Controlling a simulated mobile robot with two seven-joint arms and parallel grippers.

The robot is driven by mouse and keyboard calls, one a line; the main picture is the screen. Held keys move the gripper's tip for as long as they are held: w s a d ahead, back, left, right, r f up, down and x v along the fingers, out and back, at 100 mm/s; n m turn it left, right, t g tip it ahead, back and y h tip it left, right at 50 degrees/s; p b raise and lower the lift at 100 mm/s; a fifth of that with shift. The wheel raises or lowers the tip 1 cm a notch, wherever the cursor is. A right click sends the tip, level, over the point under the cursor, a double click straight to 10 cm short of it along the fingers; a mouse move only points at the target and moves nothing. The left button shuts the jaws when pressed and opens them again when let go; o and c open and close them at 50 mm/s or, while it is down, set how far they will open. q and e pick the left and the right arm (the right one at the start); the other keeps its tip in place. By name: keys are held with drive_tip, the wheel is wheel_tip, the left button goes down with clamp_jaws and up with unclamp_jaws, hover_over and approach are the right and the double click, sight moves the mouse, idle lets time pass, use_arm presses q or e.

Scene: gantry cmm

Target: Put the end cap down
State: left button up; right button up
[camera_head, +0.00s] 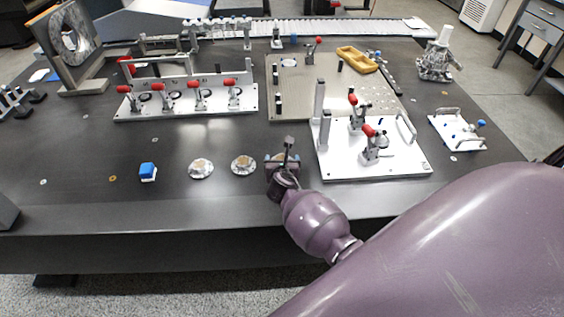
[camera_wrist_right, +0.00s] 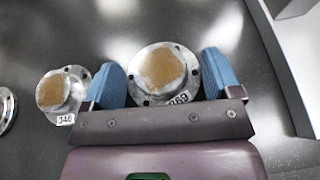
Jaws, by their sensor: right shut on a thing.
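My right gripper (camera_head: 281,159) is low over the front of the dark table. The gripper hides most of this cap in the head view. I cannot tell whether it touches the table. A second, similar cap (camera_head: 243,165) lies just left of the gripper; it shows labelled in the wrist view (camera_wrist_right: 60,92). A third cap (camera_head: 201,168) lies further left. My left gripper is not in view.
A white fixture plate (camera_head: 330,165) with red-handled clamps stands close to the right of the gripper. A blue block (camera_head: 148,172) sits left of the caps. A clamp fixture (camera_head: 185,105) and a beige plate (camera_head: 290,100) stand behind. The front left table is mostly clear.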

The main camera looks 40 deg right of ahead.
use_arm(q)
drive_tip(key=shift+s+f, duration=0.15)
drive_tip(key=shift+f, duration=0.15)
use_arm(e)
drive_tip(key=shift+f, duration=0.4)
drive_tip(key=shift+s+f, duration=0.1)
